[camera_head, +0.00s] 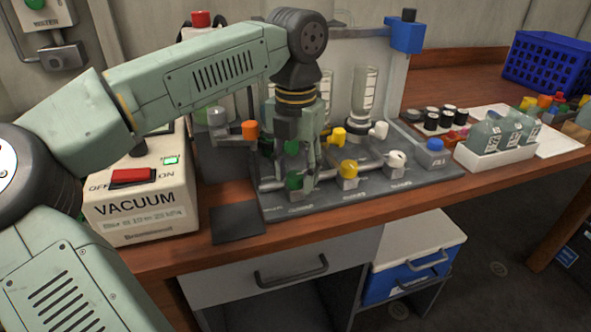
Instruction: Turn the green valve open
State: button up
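A green valve knob (294,181) sits at the front left of the grey manifold board (400,191). Another green part (266,147) shows further back, partly hidden behind my gripper. My gripper (301,178) points down over the board's left part, with its fingers close to the front green knob. One finger comes down along the knob's right side; I cannot tell whether it touches. The finger spacing is hard to make out, as the fingers overlap the valve fittings.
Yellow knobs (348,169) and white knobs (396,159) stand right of my gripper, with glass bottles (364,95) behind. An orange-capped fitting (250,130) and the vacuum box (142,200) are left. A tray of bottles (487,161) and a blue crate (548,64) stand right.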

aim_at(296, 175)
jog(key=shift+o, duration=0.5)
notch_tip(296, 175, up, 12)
dwell(0.3)
